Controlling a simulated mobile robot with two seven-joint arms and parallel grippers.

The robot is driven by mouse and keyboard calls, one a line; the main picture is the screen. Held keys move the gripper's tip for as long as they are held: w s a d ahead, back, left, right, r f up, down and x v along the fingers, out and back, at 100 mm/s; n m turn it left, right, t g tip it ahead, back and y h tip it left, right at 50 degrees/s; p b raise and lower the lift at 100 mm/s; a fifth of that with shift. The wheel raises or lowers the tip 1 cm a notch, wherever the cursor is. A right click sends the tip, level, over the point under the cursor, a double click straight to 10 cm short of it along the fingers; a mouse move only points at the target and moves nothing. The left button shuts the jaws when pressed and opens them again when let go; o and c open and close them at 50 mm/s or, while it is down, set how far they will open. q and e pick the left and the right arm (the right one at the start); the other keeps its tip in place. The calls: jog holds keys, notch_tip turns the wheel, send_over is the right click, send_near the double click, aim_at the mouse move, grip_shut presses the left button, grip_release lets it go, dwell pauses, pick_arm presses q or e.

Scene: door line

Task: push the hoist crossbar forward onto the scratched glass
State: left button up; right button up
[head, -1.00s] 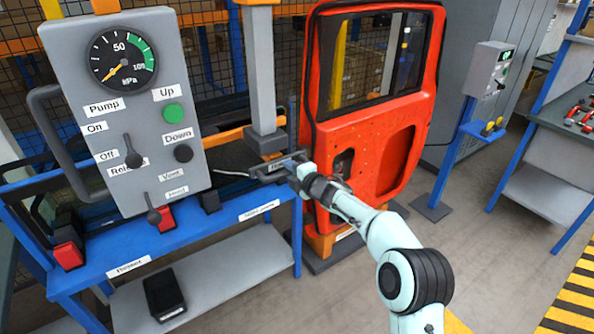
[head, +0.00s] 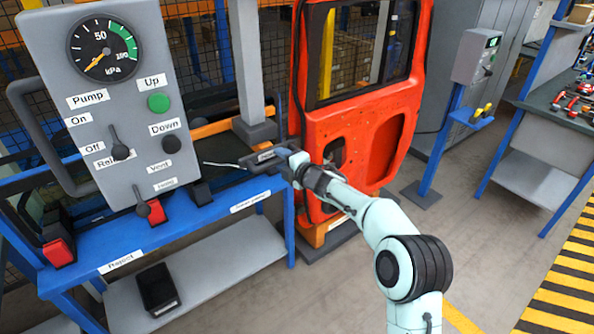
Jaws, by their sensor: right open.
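The orange-red door (head: 385,125) stands upright at the centre back with its window glass (head: 360,50) in the upper half; no scratch can be made out. My right gripper (head: 268,157) is open at the end of my mint-coloured arm, in front of the door's left edge and close to the foot of a grey post (head: 250,70). Dark parts and a small label overlap around the fingers, so contact cannot be told. My left gripper is not in view.
A grey control panel (head: 105,110) with a gauge and a dark side handle (head: 40,130) stands at the left, above a blue bench (head: 190,215). A small grey box on a blue stand (head: 440,150) and a workbench (head: 545,105) are at the right. The floor between is clear.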

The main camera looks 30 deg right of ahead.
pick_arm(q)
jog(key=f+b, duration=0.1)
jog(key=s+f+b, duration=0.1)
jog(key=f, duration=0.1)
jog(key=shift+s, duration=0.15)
pick_arm(e)
jog(key=a+v, duration=0.1)
jog(key=v, duration=1)
jog(key=shift+s+d, duration=0.3)
jog(key=shift+d, duration=0.1)
